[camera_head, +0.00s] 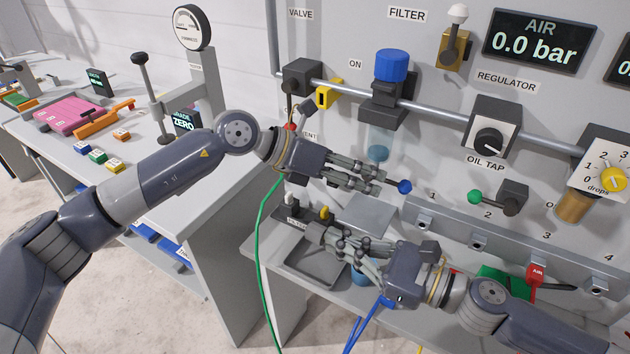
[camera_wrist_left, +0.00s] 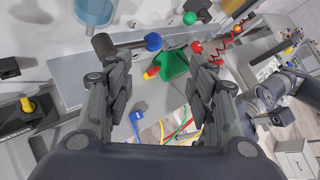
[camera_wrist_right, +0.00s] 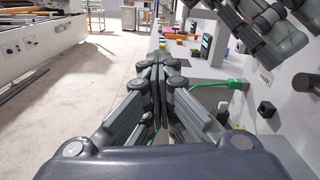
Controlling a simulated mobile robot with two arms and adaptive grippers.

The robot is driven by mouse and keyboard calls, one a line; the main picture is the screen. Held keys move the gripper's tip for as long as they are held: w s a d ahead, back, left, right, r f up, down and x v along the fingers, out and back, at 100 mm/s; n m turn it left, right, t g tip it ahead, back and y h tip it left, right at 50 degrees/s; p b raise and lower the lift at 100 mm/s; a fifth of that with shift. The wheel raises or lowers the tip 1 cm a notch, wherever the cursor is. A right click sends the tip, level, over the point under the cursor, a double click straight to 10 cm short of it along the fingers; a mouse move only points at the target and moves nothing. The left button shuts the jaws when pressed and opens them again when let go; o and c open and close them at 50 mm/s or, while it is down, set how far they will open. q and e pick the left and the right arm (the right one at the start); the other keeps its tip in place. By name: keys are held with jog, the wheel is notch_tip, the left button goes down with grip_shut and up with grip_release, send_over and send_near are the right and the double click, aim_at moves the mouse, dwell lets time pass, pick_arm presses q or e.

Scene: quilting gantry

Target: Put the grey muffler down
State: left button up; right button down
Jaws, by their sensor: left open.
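I cannot make out the grey muffler for certain in any view. My right gripper (camera_head: 316,240) is low over the grey tray (camera_head: 303,274), beside a dark block with a yellow fitting (camera_head: 325,212). In the right wrist view my right gripper (camera_wrist_right: 160,68) has its fingers together, and no object shows clearly between them. My left gripper (camera_head: 383,179) is above and to the right of it, in front of the panel near a blue-knobbed lever (camera_head: 404,186). In the left wrist view my left gripper (camera_wrist_left: 157,65) is open, with nothing between its fingers.
The panel carries a blue-capped filter (camera_head: 391,66), a regulator (camera_head: 491,138) and a grey manifold rail (camera_head: 520,235). Green and blue hoses hang near the bench. Another bench (camera_head: 150,165) stands to the left.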

pick_arm(q)
jog(key=s+r+m+g+y, duration=0.2)
jog(key=s+m, duration=0.2)
jog(key=m, duration=0.1)
jog(key=m+t+y, duration=0.1)
jog(key=m+y, duration=0.8)
send_near(323, 230)
jog(key=f, duration=0.3)
jog(key=w+f, duration=0.1)
jog(key=f, duration=0.6)
jog(key=shift+w+d, duration=0.2)
jog(key=shift+d, duration=0.15)
jog(key=c, duration=1.1)
grip_shut()
pick_arm(e)
jog(key=c, duration=1.9)
grip_release()
jog(key=shift+o, duration=0.7)
